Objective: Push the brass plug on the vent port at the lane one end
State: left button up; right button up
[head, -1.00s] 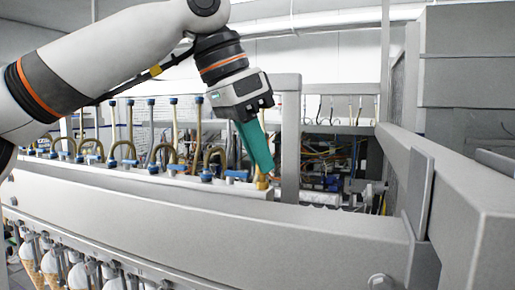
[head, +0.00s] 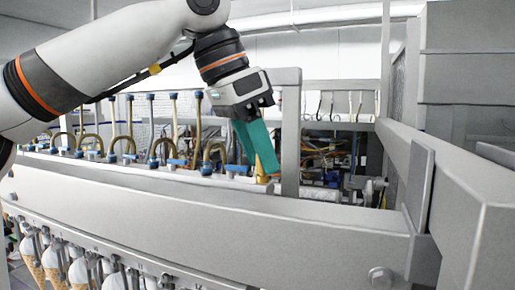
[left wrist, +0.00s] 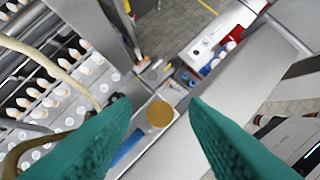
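The brass plug (left wrist: 160,114) shows in the left wrist view as a round gold disc between my two teal fingers. In the head view only a bit of brass (head: 262,178) shows beside the fingertips, the rest hidden behind them. My left gripper (head: 266,168) points down over the top of the grey machine beam, near its right post. In the left wrist view my left gripper (left wrist: 163,100) is open, a finger on each side of the plug, with no clear contact. I cannot tell its height above the plug. My right gripper is not in view.
Bent brass pipes with blue caps (head: 173,97) stand in a row left of the gripper. A grey post (head: 290,135) stands close on its right. The long grey beam (head: 200,205) runs in front. Cones (head: 78,270) hang below it. A large grey frame (head: 450,170) fills the right.

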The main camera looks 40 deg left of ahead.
pick_arm(q)
jog(key=o, duration=0.3)
jog(key=shift+r, duration=0.15)
jog(key=shift+r+p, duration=0.5)
jog(key=shift+r, duration=1.9)
